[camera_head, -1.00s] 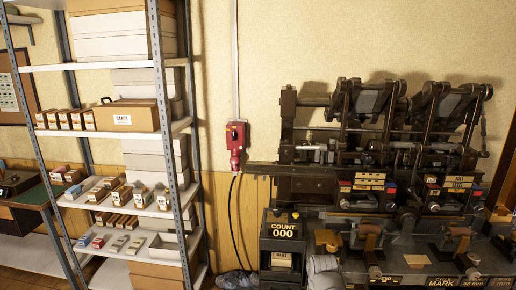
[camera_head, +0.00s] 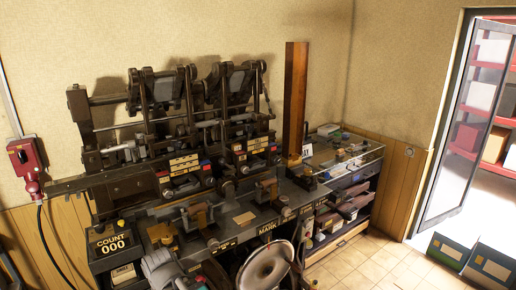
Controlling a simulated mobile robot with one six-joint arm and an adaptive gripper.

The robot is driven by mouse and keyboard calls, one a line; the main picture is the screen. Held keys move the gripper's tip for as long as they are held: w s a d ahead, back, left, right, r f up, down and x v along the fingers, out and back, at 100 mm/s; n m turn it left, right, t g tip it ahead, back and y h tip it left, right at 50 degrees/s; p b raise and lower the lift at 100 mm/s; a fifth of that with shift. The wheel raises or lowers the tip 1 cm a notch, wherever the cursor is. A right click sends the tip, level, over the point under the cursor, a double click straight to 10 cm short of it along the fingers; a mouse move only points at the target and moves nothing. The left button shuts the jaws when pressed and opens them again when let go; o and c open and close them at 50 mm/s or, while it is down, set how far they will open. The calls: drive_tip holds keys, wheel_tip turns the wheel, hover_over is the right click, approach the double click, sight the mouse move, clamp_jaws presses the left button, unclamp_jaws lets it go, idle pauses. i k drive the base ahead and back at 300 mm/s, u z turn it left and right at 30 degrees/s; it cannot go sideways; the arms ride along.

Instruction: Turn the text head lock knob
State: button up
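The cam press (camera_head: 140,186) stands against the wall at left centre, a dark machine with two tilted heads on top and several levers and labelled blocks on its front. One head (camera_head: 163,88) is on the left and another (camera_head: 238,80) on the right. A "COUNT 000" box (camera_head: 112,244) is at its left end, and a "MARK" label (camera_head: 268,227) is on its front edge. I cannot tell which small part is the text head lock knob.
A red switch box (camera_head: 25,157) with a cable hangs on the wall at left. A tall brown post (camera_head: 294,95) and a glass-topped cabinet (camera_head: 345,165) stand right of the press. Tiled floor (camera_head: 385,262) is clear at lower right, before an open door (camera_head: 462,125) and bins (camera_head: 492,266).

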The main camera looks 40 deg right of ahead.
sight(276, 160)
drive_tip(key=z, duration=0.8)
drive_tip(key=i, duration=0.35)
drive_tip(key=z, duration=0.2)
